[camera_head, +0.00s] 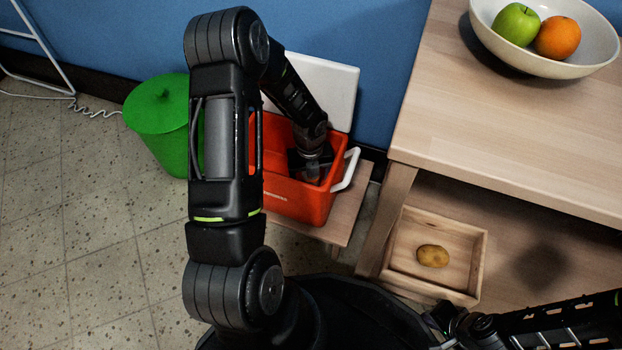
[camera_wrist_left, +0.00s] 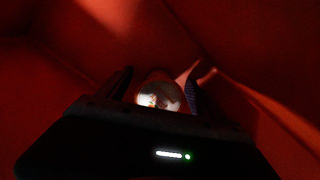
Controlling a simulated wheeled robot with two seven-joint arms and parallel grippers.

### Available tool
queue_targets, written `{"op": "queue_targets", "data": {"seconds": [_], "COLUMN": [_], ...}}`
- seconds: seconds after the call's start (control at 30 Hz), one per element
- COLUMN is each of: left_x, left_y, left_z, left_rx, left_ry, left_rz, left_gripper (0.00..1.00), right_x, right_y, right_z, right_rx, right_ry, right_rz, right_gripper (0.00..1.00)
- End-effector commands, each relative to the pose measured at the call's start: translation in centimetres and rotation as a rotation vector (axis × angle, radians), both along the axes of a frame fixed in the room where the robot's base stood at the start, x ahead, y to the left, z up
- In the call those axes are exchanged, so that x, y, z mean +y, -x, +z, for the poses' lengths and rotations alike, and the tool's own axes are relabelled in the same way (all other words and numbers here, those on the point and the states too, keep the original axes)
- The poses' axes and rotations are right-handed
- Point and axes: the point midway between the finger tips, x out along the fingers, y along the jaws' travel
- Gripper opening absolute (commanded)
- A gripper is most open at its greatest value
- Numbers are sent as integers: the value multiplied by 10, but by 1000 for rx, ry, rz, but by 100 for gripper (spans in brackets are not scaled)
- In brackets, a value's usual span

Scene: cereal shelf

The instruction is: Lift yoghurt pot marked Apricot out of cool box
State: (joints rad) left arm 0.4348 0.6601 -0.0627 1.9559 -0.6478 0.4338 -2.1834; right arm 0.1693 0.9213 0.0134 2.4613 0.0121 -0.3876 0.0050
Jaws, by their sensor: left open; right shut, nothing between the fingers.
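The cool box (camera_head: 300,200) is an orange-red open box with a white handle, and its white lid stands up behind it. My left arm reaches down into it, and my left gripper (camera_head: 308,168) is inside, partly hidden. In the left wrist view the red inside is dark. A small round-topped pot (camera_wrist_left: 158,94) with a pale, partly lit top sits between the open fingers of my left gripper (camera_wrist_left: 158,86). Its marking is not legible, so I cannot tell whether it is Apricot. My right gripper (camera_head: 445,320) is shut and empty at the lower right, away from the box.
The box stands on a low wooden stand (camera_head: 345,220) beside a green lidded bin (camera_head: 160,118). To the right is a wooden table (camera_head: 500,130) with a white bowl (camera_head: 590,45) of fruit. Below it a wooden tray (camera_head: 405,280) holds a potato (camera_head: 432,256).

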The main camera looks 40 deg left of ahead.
Motion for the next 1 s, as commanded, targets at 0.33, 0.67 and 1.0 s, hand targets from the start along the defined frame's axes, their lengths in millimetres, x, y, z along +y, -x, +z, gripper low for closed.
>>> {"op": "queue_targets", "data": {"seconds": [0.33, 0.67, 1.0], "left_x": [0, 0, 0], "left_y": [0, 0, 0], "left_z": [0, 0, 0], "left_rx": [0, 0, 0], "left_ry": [0, 0, 0], "left_rz": [0, 0, 0], "left_gripper": [53, 26, 5], "right_x": [0, 0, 0], "right_y": [0, 0, 0], "right_z": [0, 0, 0], "right_rx": [1, 1, 1], "right_ry": [0, 0, 0], "right_rz": [0, 0, 0], "right_gripper": [0, 0, 0]}}
